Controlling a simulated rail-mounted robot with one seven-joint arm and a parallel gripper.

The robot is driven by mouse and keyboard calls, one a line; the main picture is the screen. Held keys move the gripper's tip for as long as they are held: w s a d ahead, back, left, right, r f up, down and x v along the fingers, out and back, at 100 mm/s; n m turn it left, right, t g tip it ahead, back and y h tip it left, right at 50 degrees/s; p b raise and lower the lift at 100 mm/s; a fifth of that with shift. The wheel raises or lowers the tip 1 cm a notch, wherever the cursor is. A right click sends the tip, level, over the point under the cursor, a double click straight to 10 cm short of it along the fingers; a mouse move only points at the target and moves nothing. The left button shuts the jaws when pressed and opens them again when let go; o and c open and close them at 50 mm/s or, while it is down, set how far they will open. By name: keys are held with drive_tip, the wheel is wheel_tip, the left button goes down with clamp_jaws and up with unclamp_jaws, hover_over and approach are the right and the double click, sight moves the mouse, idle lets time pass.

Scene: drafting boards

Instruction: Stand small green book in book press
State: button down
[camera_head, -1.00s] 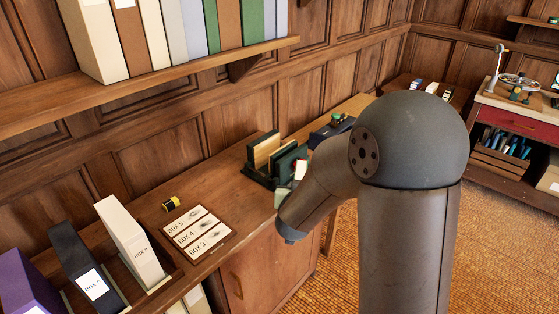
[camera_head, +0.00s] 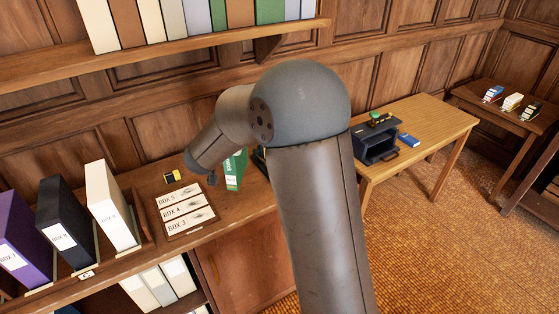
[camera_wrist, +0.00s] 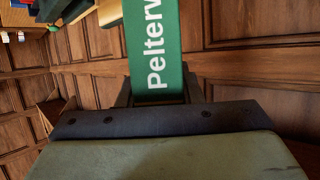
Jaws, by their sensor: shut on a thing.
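In the head view the book (camera_head: 235,170) shows upright near the back of the wooden counter, just right of my wrist. My fingers are mostly hidden there. A dark unit with a green top (camera_head: 376,140) stands on the lighter table to the right. I cannot tell whether it is the book press. A dark green stand with pale upright boards, seen earlier on the counter, is now mostly behind my arm.
A sign board with box labels (camera_head: 185,210) and a yellow-black roll (camera_head: 172,177) lie left of the book. Upright box files (camera_head: 109,205) stand at the left. A book-filled shelf (camera_head: 200,60) overhangs the counter. A blue book (camera_head: 409,140) lies on the right table.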

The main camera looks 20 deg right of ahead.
drive_tip(key=w+d+r+m+g+h+b, duration=0.1)
drive_tip(key=w+r+m+g+h+b, duration=0.2)
drive_tip(key=w, duration=0.5)
drive_tip(key=w+d+f+m+g+h+p, duration=0.1)
drive_tip(key=d+f+m+g, duration=0.2)
drive_tip(key=d, duration=0.6)
drive_tip(key=w+d+f+m+g+h+p, duration=0.1)
drive_tip(key=d+f+m+g+h, duration=0.1)
drive_tip(key=d, duration=0.7)
drive_tip(key=shift+w+d+f+m+g, duration=0.35)
drive_tip(key=shift+f+m+g, duration=0.55)
drive_tip(key=shift+f, duration=0.9)
drive_tip(key=shift+a+f, duration=0.1)
